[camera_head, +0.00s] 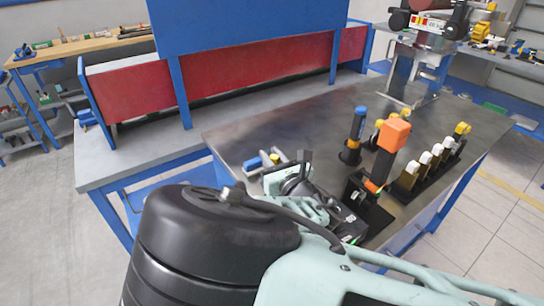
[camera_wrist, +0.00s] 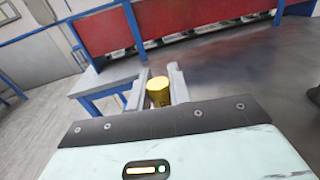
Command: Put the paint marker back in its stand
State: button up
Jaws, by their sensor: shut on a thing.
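My gripper (camera_wrist: 161,88) is shut on a yellow-ended cylinder, which I take to be the paint marker (camera_wrist: 158,91); its yellow end faces the wrist camera between the two fingers. In the head view, a yellow part (camera_head: 274,158) shows by the fingers, with a blue part (camera_head: 253,163) to its left. The gripper is over the left part of the dark table, left of the black holders. A black holder (camera_head: 349,156) has a dark, blue-topped cylinder (camera_head: 357,124) upright in it. I cannot tell for sure which holder is the marker's stand.
An orange-headed black tool (camera_head: 395,134) stands right of the blue-topped cylinder, partly hiding yellow-topped things. A black rack (camera_head: 432,176) holds several white and yellow pieces further right. A red-panelled bench (camera_head: 235,68) stands behind.

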dwell(0.4)
jog(key=o, duration=1)
jog(key=shift+c, duration=0.2)
jog(key=v, duration=1.5)
jog(key=shift+s+d+r, duration=0.1)
jog(key=shift+s+r, duration=0.1)
jog(key=shift+r, duration=0.2)
jog(key=shift+s+d+f+p, duration=0.1)
jog(key=shift+s+d+p, duration=0.1)
jog(key=shift+s+p, duration=0.45)
jog(key=shift+s+d+f+p, duration=0.25)
jog(key=shift+p, duration=0.25)
